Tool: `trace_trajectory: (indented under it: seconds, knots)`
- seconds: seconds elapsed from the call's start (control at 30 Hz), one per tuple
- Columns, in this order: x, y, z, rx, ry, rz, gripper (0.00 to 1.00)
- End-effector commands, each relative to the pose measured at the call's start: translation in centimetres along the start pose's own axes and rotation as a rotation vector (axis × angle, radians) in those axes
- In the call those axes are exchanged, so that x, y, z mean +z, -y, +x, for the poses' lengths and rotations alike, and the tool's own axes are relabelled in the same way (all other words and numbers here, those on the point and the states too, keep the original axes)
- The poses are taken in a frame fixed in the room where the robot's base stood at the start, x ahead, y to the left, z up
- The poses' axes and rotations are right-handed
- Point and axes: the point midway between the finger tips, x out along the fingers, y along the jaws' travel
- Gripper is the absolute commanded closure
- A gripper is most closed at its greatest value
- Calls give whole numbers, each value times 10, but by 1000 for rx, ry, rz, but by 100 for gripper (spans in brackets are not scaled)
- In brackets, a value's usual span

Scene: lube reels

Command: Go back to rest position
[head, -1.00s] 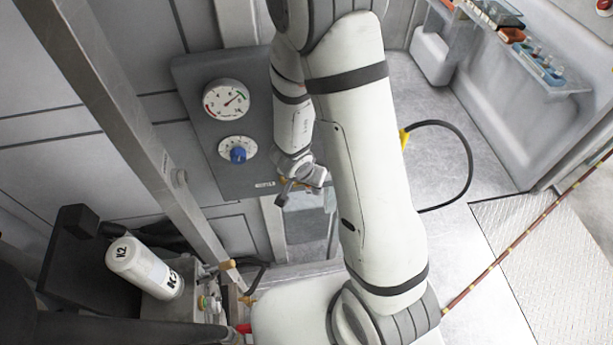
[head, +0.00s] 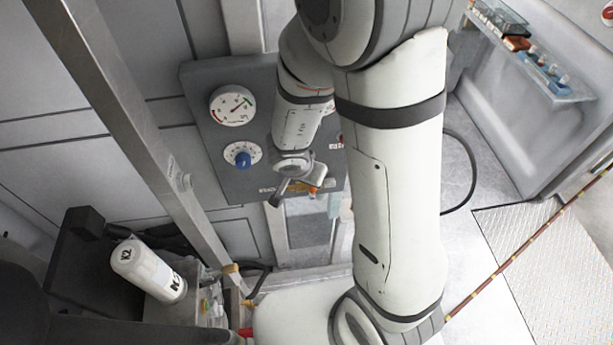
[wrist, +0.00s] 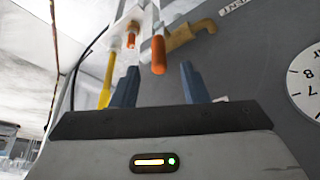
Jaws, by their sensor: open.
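My gripper (head: 292,190) is in front of the lower part of the grey gauge panel (head: 215,160) in the head view, below and right of its dials. In the wrist view my gripper (wrist: 160,88) has its two blue-grey fingers wide apart. No object is held between them. Beyond the fingers are orange-tipped pale rods (wrist: 158,55) and a brass-yellow tap (wrist: 190,37) on the panel. I cannot tell how far the rods are from the fingertips. My white arm hides the right part of the panel in the head view.
A shelf (head: 545,65) with small items is at upper right. A black hose (head: 470,165) loops over open floor.

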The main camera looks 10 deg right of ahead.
Motion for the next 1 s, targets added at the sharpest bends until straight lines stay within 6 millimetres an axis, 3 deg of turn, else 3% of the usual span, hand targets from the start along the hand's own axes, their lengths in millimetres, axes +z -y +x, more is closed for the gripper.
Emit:
trace_trajectory:
  seconds: [0.43, 0.57, 0.67, 0.8, 1.0]
  knots:
    - [-1, 1, 0, -5, -1, 0, 59]
    - [-9, 13, -6, -85, -17, -8, 59]
    - [-22, 32, -20, -223, -38, -33, 59]
    - [-32, 55, -55, -437, -47, -109, 59]
    - [-25, 52, -104, -611, -13, -276, 59]
